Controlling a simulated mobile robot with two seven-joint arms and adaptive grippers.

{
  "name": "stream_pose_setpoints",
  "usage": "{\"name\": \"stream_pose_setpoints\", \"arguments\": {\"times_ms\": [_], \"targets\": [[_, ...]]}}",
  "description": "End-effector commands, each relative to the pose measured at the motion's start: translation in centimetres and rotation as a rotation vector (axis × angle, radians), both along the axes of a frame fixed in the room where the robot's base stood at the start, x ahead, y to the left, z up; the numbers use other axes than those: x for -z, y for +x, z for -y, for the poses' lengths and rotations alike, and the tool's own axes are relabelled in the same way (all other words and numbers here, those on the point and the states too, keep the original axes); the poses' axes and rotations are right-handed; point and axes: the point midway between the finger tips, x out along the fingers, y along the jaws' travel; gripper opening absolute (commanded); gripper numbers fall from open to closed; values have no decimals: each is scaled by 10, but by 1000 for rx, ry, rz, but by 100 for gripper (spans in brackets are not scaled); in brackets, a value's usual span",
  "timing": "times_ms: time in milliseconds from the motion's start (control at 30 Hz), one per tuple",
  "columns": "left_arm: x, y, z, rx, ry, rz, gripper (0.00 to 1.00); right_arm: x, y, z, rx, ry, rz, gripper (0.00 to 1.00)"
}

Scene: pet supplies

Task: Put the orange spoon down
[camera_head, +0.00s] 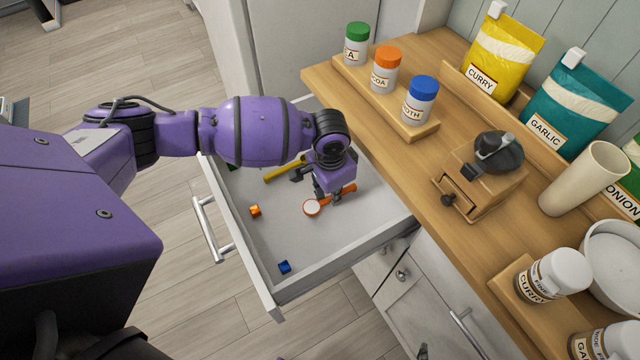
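The orange spoon (312,208) is inside the open drawer, its pale round bowl toward the left and its orange handle running up to the right. My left gripper (337,198) reaches down into the drawer at the spoon's handle and partly covers it. Its fingertips are small and partly hidden by its own body, so I cannot tell whether they grip the handle. I also cannot tell whether the spoon touches the drawer floor. The open drawer (257,262) is white-grey and sticks out below the wooden counter. My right gripper is not in view.
The drawer's front floor is mostly clear. The counter (385,160) beside it holds jars, a grinder (480,177) and spice bags.

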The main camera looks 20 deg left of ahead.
Motion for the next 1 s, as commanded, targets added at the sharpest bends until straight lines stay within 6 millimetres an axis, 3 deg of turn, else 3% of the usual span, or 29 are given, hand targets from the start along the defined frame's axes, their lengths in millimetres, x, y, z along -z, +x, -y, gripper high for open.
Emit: {"name": "stream_pose_setpoints", "arguments": {"times_ms": [133, 533, 1000], "targets": [[-1, 1, 0, 0, 0, 2, 31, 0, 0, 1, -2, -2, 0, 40], [-10, 1, 0, 0, -1, 3, 31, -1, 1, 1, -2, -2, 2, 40], [-103, -3, -3, 0, -1, 6, 31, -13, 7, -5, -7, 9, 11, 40]]}}
